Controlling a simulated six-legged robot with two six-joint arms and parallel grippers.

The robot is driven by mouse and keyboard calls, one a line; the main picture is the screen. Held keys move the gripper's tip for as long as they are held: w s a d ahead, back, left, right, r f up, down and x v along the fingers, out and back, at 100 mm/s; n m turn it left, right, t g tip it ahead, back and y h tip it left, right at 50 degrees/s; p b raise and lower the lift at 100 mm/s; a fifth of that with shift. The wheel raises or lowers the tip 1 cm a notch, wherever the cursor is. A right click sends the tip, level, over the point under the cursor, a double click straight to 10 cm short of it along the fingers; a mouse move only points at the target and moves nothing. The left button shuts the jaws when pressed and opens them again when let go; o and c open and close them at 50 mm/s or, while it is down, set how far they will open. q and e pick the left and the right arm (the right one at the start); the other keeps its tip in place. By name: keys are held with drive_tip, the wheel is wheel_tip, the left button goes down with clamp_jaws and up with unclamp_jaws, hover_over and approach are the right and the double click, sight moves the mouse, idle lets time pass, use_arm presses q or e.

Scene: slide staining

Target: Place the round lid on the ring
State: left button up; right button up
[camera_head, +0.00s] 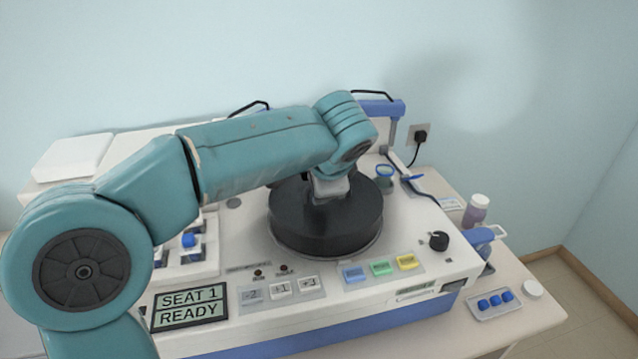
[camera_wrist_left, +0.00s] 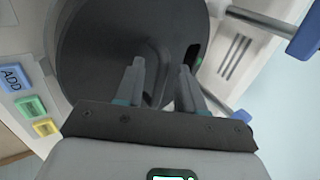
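A black round lid (camera_head: 325,222), like a shallow drum, sits over a pale ring (camera_head: 372,253) on the top of the white machine. Its dark face (camera_wrist_left: 90,50) fills much of the left wrist view, with a raised dark ridge near the fingers. My left gripper (camera_head: 328,188) points down at the middle of the lid's top. In the wrist view its two fingers (camera_wrist_left: 161,68) stand apart on either side of the ridge; I cannot tell whether they touch it. My arm hides part of the lid's far side. My right gripper is in neither view.
The machine carries a display (camera_head: 190,307) reading "SEAT 1 READY", coloured buttons (camera_head: 381,267) and a black knob (camera_head: 438,241). A blue-topped post (camera_head: 380,108) stands behind. A bottle (camera_head: 475,210) and a tray of blue-capped items (camera_head: 495,305) are at the right.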

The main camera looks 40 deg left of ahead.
use_arm(q)
drive_tip(key=shift+w, duration=0.15)
drive_tip(key=shift+d+r, duration=0.2)
drive_tip(key=shift+r, duration=0.15)
drive_tip(key=v, duration=1.1)
drive_tip(key=shift+s, duration=0.3)
